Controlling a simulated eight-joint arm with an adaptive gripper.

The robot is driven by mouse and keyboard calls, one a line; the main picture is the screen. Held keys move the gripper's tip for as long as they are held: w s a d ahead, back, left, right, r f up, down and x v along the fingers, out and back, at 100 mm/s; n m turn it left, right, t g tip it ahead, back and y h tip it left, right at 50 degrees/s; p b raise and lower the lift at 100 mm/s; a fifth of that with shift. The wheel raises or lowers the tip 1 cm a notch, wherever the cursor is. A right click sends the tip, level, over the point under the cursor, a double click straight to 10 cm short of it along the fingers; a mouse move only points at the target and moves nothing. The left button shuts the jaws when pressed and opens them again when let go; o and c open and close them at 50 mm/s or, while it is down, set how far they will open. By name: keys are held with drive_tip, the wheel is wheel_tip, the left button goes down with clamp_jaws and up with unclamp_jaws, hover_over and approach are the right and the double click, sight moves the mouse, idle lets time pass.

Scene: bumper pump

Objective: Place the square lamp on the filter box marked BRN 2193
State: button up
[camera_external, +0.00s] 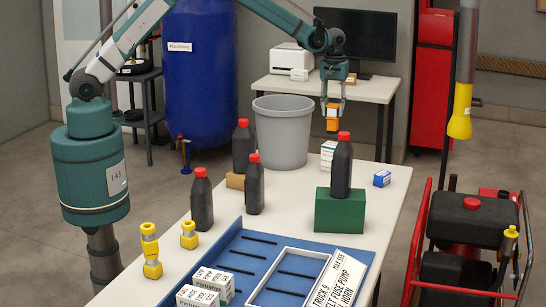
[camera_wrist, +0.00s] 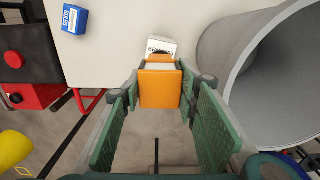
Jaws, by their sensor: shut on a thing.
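The square lamp is an orange block with a pale part (camera_external: 332,118); it also shows in the wrist view (camera_wrist: 160,88). My gripper (camera_external: 333,102) is shut on it and holds it in the air near the table's far end. A white filter box (camera_external: 328,152) stands on the table below the lamp in the external view. In the wrist view this white box (camera_wrist: 161,46) shows just past the lamp, which partly hides it. A blue and white box (camera_external: 382,178) stands apart to its right.
A large grey bin (camera_external: 283,132) stands close left of the white box. A dark bottle with a red cap (camera_external: 341,168) stands on a green block (camera_external: 339,212). Several more bottles and a blue tray (camera_external: 240,255) occupy the nearer table (camera_external: 385,210). A red-framed machine (camera_external: 470,225) stands at right.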

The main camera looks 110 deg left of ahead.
sight(333, 119)
drive_tip(key=shift+f, duration=0.35)
drive_tip(key=shift+f, duration=1.85)
drive_tip(key=shift+f, duration=0.2)
drive_tip(key=o, duration=1.3)
drive_tip(key=shift+r, duration=0.15)
wheel_tip(333, 119, up, 12)
drive_tip(key=shift+r, duration=0.1)
